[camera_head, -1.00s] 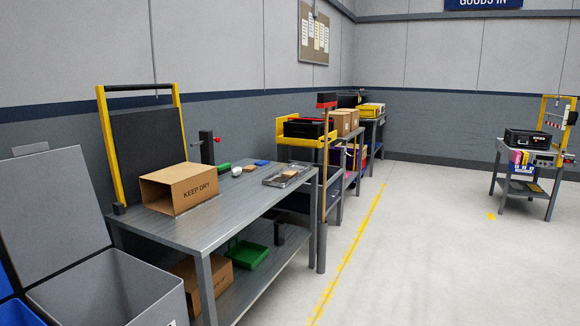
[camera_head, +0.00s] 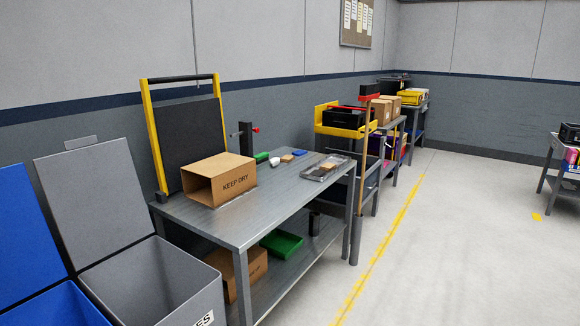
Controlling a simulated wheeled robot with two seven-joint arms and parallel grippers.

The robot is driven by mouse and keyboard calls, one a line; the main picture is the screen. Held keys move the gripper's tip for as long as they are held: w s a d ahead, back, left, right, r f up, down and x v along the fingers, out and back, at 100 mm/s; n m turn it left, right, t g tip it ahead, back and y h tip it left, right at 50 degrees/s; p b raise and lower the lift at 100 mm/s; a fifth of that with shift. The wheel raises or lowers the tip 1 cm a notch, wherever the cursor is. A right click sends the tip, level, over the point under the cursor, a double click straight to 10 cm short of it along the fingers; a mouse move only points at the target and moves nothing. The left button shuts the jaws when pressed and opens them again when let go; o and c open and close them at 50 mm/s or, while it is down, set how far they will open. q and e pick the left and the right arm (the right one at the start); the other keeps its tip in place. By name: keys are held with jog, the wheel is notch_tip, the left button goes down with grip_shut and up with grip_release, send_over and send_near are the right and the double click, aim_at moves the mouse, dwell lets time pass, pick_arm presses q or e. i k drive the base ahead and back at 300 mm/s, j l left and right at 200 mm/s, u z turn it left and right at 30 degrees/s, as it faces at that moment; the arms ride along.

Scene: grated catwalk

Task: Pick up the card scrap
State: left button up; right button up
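I cannot tell for certain which thing is the card scrap. A small tan piece (camera_head: 286,158) lies on the metal workbench (camera_head: 255,222), between a white item (camera_head: 274,162) and a blue item (camera_head: 299,152). Another small tan piece (camera_head: 328,166) lies in a shallow clear tray (camera_head: 318,173) near the bench's right end. An open cardboard box (camera_head: 219,180) marked KEEP DRY lies on its side at the bench's left. Neither of my grippers is in view.
A grey lidded bin (camera_head: 165,285) and a blue bin (camera_head: 60,306) stand left of the bench. A green tray (camera_head: 282,244) and another cardboard box (camera_head: 237,272) sit on its lower shelf. A wooden-handled tool (camera_head: 364,155) stands at its right end.

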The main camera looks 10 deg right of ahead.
aim_at(327, 167)
jog(key=i+l+u, duration=0.75)
jog(key=i+l, duration=0.15)
jog(key=l, duration=0.3)
